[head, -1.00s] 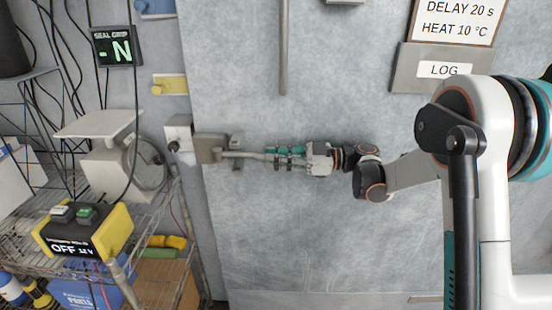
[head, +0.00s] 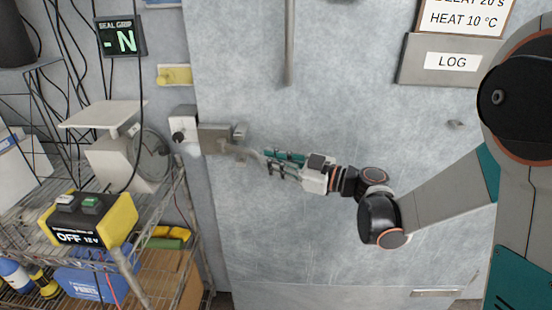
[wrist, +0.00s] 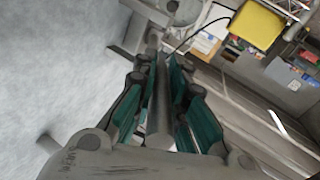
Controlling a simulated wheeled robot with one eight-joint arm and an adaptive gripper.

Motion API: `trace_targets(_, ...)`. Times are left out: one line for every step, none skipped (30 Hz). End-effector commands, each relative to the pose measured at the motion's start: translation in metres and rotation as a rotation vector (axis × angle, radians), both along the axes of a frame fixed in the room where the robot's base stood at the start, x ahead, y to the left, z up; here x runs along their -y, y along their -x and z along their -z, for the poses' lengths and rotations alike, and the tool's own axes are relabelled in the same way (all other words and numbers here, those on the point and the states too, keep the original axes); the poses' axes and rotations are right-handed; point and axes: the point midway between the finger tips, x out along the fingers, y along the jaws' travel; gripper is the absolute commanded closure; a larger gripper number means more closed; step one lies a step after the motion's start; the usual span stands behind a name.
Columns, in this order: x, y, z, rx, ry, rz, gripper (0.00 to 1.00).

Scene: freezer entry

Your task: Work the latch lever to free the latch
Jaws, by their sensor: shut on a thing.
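The grey latch lever (head: 243,152) extends from the latch body (head: 214,139) at the left edge of the freezer door and slopes down to the right. My gripper (head: 270,160) is shut around the lever's outer part, its teal fingers on either side. In the wrist view the lever (wrist: 160,112) runs lengthwise between the finger pads of my gripper (wrist: 160,72). The latch body meets a pale keeper block (head: 184,130) on the frame. I cannot tell whether the latch is free.
A wire shelf (head: 150,215) with a white scale (head: 115,160) and a yellow-black box (head: 92,219) reading OFF stands at left. A vertical bar (head: 289,45) is above my gripper. A display (head: 121,36) reads "- N". The door face below is clear.

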Motion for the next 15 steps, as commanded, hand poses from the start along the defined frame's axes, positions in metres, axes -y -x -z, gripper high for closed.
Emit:
trace_targets(-0.0004,0.0003,-0.0002,0.0,-0.001,0.003,1.0)
trace_targets(-0.0003,0.0002,-0.0002,0.0,-0.001,0.003,1.0)
trace_targets(-0.0002,0.0001,-0.0003,0.0,-0.001,0.003,1.0)
trace_targets(-0.0002,0.0,-0.0003,0.0,-0.001,0.003,1.0)
trace_targets(-0.0002,-0.0001,-0.0003,0.0,-0.001,0.003,1.0)
trace_targets(0.0,-0.0002,-0.0003,0.0,-0.001,0.003,1.0)
trace_targets(0.0,-0.0002,-0.0003,0.0,-0.001,0.003,1.0)
trace_targets(0.0,-0.0003,-0.0003,0.0,-0.001,0.003,1.0)
trace_targets(0.0,-0.0003,-0.0004,0.0,-0.001,0.003,0.83)
trace_targets(0.0,-0.0004,-0.0003,0.0,-0.001,0.003,0.76)
trace_targets(0.0,-0.0004,-0.0003,0.0,-0.001,0.003,0.7)
trace_targets(0.0,-0.0004,-0.0003,0.0,-0.001,0.003,0.68)
trace_targets(0.0,-0.0004,-0.0003,0.0,-0.001,0.003,0.67)
trace_targets(0.0,-0.0004,-0.0003,0.0,-0.001,0.003,0.66)
trace_targets(0.0,-0.0003,-0.0003,0.0,0.0,0.002,0.65)
